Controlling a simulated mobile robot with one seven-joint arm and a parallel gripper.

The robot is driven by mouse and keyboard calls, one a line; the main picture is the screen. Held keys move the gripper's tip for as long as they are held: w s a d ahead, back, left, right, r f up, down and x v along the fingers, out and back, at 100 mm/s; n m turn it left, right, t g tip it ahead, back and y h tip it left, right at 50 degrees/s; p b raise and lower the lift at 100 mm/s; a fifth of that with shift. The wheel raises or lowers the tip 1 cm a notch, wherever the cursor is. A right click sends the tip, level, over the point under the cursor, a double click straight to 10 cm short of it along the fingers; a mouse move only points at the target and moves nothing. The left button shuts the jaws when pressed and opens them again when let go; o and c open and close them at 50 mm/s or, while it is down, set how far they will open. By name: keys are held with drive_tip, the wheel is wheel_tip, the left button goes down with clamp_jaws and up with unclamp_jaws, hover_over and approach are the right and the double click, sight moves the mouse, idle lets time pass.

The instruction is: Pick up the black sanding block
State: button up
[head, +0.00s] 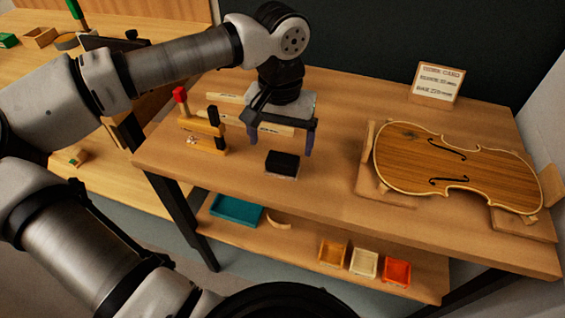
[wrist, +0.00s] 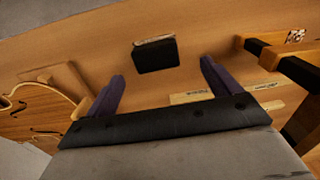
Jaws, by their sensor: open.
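The black sanding block (head: 282,161) lies on the wooden bench top in the head view, black above with a pale lower layer showing at its front edge. It also shows in the wrist view (wrist: 156,56), ahead of my fingers and roughly centred between them. My gripper (head: 281,143) is open and empty, pointing down above the bench, just behind the block in the head view. Its two dark purple fingers also show in the wrist view (wrist: 162,80). No finger visibly touches the block.
A violin body (head: 455,165) rests on wooden supports to the right. A wooden rack with a red-topped tool (head: 180,96) stands left of the gripper, with pale labelled strips (head: 258,126) behind. A card stand (head: 436,85) is at the back. Bench between block and violin is clear.

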sight(283, 158)
drive_tip(key=shift+s+d+f, duration=0.1)
drive_tip(key=shift+s+f, duration=0.05)
drive_tip(key=shift+f, duration=1.3)
drive_tip(key=shift+s+d+f, duration=0.1)
drive_tip(key=shift+s+f, duration=0.05)
drive_tip(key=shift+f, duration=1.25)
drive_tip(key=c, duration=1.1)
drive_tip(key=shift+r, duration=0.1)
wheel_tip(283, 158, up, 20)
drive_tip(key=shift+p, duration=0.35)
drive_tip(key=o, duration=0.4)
drive_tip(key=shift+c, duration=1.2)
